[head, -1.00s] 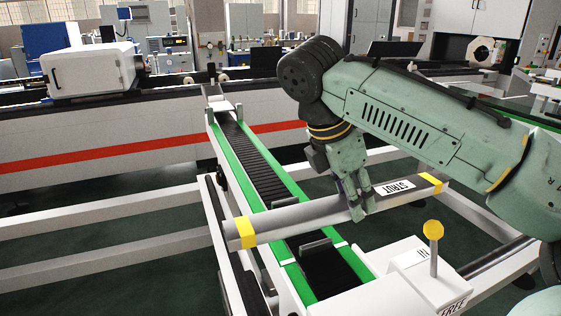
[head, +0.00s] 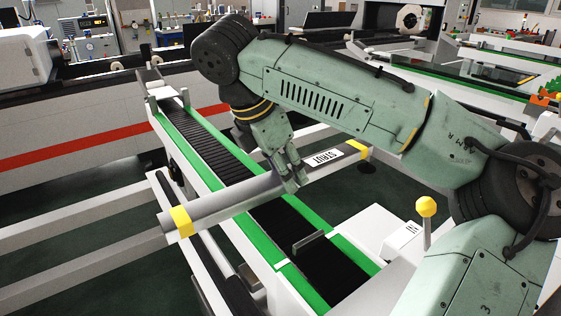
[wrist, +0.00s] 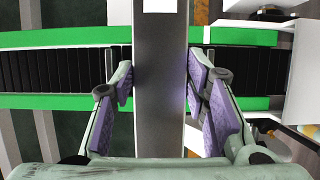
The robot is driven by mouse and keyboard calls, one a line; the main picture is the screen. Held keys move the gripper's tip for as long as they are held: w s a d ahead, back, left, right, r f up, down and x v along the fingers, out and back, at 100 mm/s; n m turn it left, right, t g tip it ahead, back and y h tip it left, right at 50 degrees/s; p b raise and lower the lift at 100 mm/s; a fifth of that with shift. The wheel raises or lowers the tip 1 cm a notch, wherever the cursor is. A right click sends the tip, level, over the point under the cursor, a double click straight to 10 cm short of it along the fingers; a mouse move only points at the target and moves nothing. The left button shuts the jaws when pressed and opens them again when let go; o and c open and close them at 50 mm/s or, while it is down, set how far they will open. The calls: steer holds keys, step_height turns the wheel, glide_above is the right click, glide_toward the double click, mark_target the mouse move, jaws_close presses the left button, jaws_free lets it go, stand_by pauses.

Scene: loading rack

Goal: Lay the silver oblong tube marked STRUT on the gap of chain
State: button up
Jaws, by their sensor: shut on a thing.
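The silver oblong tube marked STRUT (head: 237,198) has yellow bands near its ends and a white label. My gripper (head: 292,180) is shut on it near its middle. The tube lies crosswise over the green-edged black chain conveyor (head: 216,149); I cannot tell whether it touches it. In the wrist view the tube (wrist: 160,90) runs upright between the purple finger pads, across the chain (wrist: 60,70). A flight bar (head: 308,241) stands on the chain on the near side of the tube. The chain under the tube is hidden.
A white box with a yellow-knobbed lever (head: 426,207) marked IN stands right of the conveyor's near end. White frame rails (head: 85,217) run at the left. A long white machine with a red stripe (head: 60,150) stands behind.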

mark_target(266, 181)
step_height(266, 181, down, 8)
steer(key=shift+r+b, duration=0.25)
steer(key=shift+b, duration=0.4)
steer(key=shift+f+b, duration=0.55)
steer(key=shift+f, duration=0.5)
stand_by(0.3)
steer(key=shift+f, duration=0.1)
stand_by(1.4)
steer(key=o, duration=1.5)
steer(key=shift+c, duration=0.2)
steer(key=v, duration=1.2)
